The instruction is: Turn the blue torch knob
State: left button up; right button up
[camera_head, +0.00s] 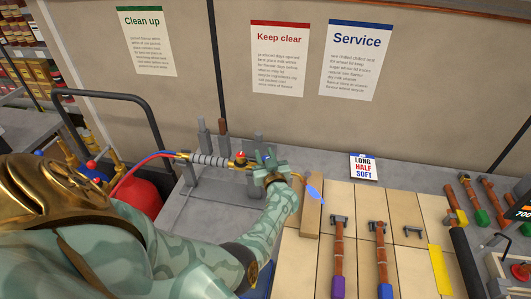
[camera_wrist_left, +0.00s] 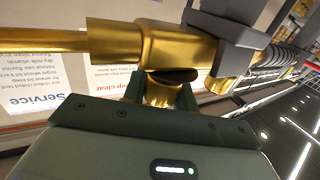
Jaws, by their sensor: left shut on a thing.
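The brass torch (camera_head: 210,160) lies on grey stands on the bench, with a red hose and a blue hose at its left end. A red knob (camera_head: 240,157) sits on top of it. A blue flame shape (camera_head: 315,191) is at the tip. My left gripper (camera_head: 269,165) is at the torch's valve body, shut on the blue knob; only a speck of blue shows between its fingers. In the left wrist view the brass torch body (camera_wrist_left: 180,50) crosses just beyond the fingers (camera_wrist_left: 160,88), with a brass stem between them. The right gripper is not in view.
A red gas cylinder (camera_head: 137,195) and a blue one stand on a trolley to the left. Posters hang on the wall behind.

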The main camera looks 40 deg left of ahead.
pick_arm(q)
jog(key=shift+n+g, duration=0.3)
jog(key=shift+g, duration=0.1)
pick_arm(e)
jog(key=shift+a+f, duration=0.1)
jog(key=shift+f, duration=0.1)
pick_arm(q)
jog(key=o, duration=1)
